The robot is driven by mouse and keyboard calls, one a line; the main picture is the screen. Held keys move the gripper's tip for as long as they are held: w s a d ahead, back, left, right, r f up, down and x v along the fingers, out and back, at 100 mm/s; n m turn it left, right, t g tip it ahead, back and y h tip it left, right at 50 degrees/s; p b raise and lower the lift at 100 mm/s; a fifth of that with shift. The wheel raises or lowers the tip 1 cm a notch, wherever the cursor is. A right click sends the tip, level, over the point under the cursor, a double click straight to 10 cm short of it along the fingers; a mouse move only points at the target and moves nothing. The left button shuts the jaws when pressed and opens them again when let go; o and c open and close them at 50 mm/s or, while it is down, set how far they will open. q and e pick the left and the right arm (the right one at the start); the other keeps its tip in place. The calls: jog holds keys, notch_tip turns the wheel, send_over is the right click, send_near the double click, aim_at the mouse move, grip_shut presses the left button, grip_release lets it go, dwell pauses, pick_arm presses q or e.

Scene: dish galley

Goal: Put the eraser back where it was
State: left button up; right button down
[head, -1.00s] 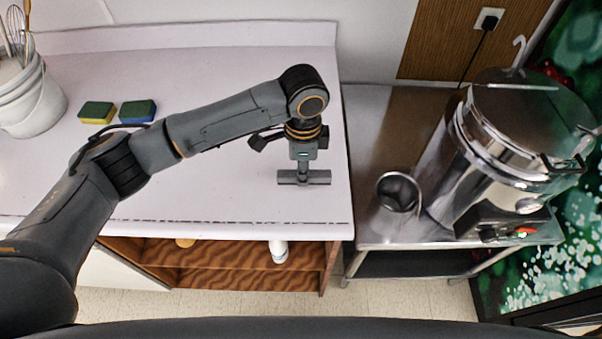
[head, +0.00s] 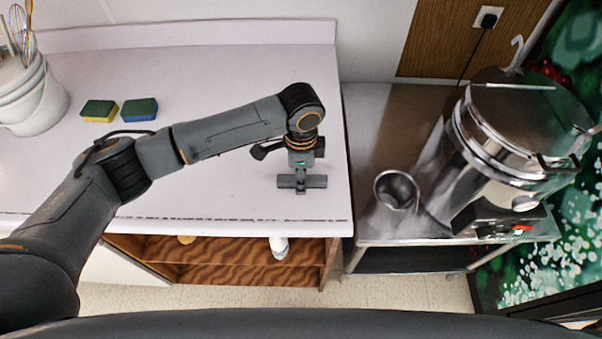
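My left gripper (head: 301,183) points down over the front right part of the white counter (head: 215,195). A dark grey crosspiece shows at its tip. I cannot tell whether this is its fingers or something held between them, nor whether it touches the counter. I cannot make out an eraser for certain. Two sponges lie side by side at the back left of the counter: a green and yellow one (head: 99,111) and a green and blue one (head: 140,109). They are well apart from the gripper. My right gripper is not in view.
A white bucket (head: 38,105) with utensils stands at the left. To the right, a steel table (head: 365,135) holds a metal cup (head: 396,191) and a large steel urn (head: 450,150). An open wooden shelf (head: 215,250) with a white bottle (head: 279,246) is below the counter.

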pick_arm(q)
notch_tip(320, 180, up, 12)
jog(key=b, duration=0.2)
jog(key=shift+f, duration=0.15)
dwell(0.5)
